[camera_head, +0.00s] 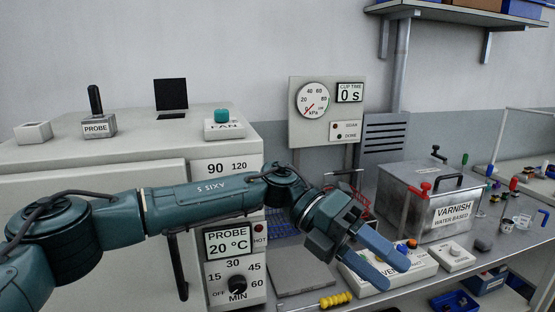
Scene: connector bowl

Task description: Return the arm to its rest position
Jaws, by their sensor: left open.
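My left arm (200,197) comes in from the left and stretches across the front of a white oven-like cabinet. My left gripper (390,268) is open, with its two blue fingers apart and nothing between them. It hangs above the bench, in front of a white control box (420,270) that it partly hides. My right gripper is not in view. No connector bowl can be made out.
A metal varnish tank (405,205) stands right of the gripper. A gauge panel (298,130) stands behind the arm. A yellow-handled screwdriver (335,300) and a grey plate (298,280) lie below. Blue bins (455,303) sit lower right.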

